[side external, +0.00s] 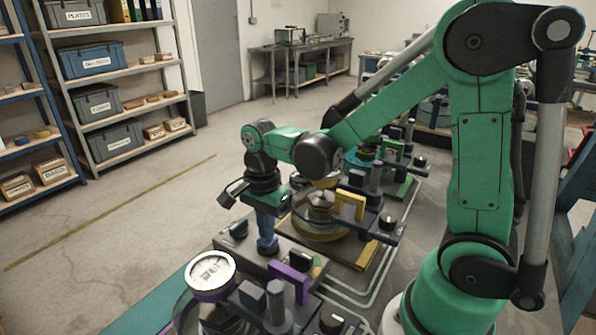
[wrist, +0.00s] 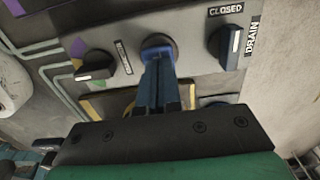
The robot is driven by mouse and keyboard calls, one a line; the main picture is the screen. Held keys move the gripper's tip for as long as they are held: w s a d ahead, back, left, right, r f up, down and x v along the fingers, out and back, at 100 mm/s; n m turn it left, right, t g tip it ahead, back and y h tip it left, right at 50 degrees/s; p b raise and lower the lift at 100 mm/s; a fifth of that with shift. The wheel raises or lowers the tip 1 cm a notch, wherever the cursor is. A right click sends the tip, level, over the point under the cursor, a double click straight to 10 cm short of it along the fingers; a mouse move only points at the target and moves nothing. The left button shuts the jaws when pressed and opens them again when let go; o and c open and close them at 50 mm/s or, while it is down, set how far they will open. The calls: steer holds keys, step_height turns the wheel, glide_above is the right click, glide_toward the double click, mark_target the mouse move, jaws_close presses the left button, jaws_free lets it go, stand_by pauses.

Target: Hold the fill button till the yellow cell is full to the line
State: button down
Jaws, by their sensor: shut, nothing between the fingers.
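My gripper (side external: 267,247) points straight down with its blue fingers shut, over a grey control panel (side external: 228,243). In the wrist view the closed fingers (wrist: 158,62) reach a round blue button (wrist: 157,41) and overlap its near edge. I cannot tell whether the button is pressed in. The yellow cell (side external: 321,237) stands behind and right of the gripper in the side view, with a yellow bracket (side external: 351,205) on it. Its fill level and line are too small to read, and my arm partly hides its top.
A drain knob (wrist: 229,46) marked CLOSED is right of the button. A selector knob (wrist: 92,66) with purple and green marks is to its left. A green-bracketed cell (side external: 392,186) is behind.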

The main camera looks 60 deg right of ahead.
stand_by(0.3)
steer(key=shift+f, duration=1.3)
stand_by(0.9)
step_height(320, 180, up, 14)
steer(key=shift+r, duration=0.15)
stand_by(0.5)
stand_by(0.4)
